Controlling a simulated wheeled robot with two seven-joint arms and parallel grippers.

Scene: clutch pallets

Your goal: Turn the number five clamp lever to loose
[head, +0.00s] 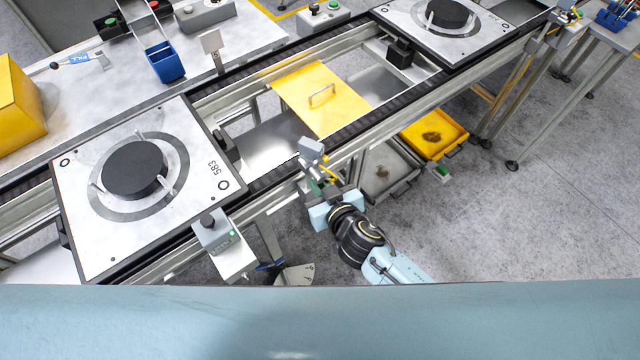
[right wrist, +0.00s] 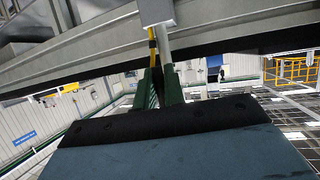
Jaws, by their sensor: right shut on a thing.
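My right gripper (head: 318,181) is at the near rail of the conveyor, below a small grey box (head: 311,150). In the right wrist view its dark green fingers (right wrist: 158,88) are closed on a thin pale rod (right wrist: 164,45). The rod runs up to the grey box (right wrist: 157,12), with a yellow cable beside it. My left gripper is not in view.
A pallet marked 583 (head: 92,237) with a black disc lies on the conveyor at left; another pallet (head: 398,18) is farther right. A yellow hatch plate (head: 330,116) lies between the rails. A yellow tray (head: 424,147) sits beyond the gripper.

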